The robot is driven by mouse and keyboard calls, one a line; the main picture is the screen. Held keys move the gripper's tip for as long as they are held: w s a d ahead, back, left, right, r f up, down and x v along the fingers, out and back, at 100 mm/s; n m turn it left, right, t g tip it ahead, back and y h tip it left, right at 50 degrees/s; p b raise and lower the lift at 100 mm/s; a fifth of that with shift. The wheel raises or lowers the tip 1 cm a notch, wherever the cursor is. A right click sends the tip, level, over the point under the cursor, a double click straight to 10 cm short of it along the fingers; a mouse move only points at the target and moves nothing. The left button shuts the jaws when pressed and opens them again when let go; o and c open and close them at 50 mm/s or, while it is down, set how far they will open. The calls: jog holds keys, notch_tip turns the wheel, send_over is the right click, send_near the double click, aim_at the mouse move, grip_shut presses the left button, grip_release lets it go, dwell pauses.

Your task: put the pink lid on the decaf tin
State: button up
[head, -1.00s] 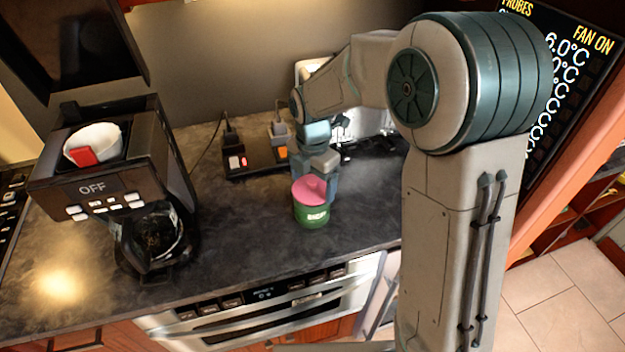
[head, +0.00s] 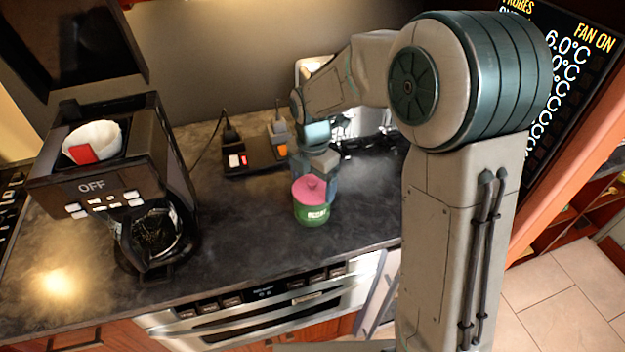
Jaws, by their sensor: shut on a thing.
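The green decaf tin (head: 312,213) stands upright on the dark counter, its label facing me. The pink lid (head: 309,189) sits over the tin's mouth and looks about level; I cannot tell whether it is fully seated. My gripper (head: 318,178) reaches in from behind, at the back right of the lid, and is shut on the lid. Its fingertips are partly hidden behind the lid and the tin.
A coffee maker (head: 110,190) marked OFF stands at the left with a glass carafe (head: 155,235). A power strip (head: 252,158) with plugs lies behind the tin. A drawer microwave (head: 265,305) is below the counter's front edge. The counter between carafe and tin is clear.

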jog(key=shift+f, duration=0.1)
dwell(0.3)
jog(key=o, duration=0.9)
jog(key=shift+c, duration=0.2)
jog(key=shift+r+p, duration=2.8)
jog(key=shift+r, duration=0.75)
jog(key=shift+d, duration=0.1)
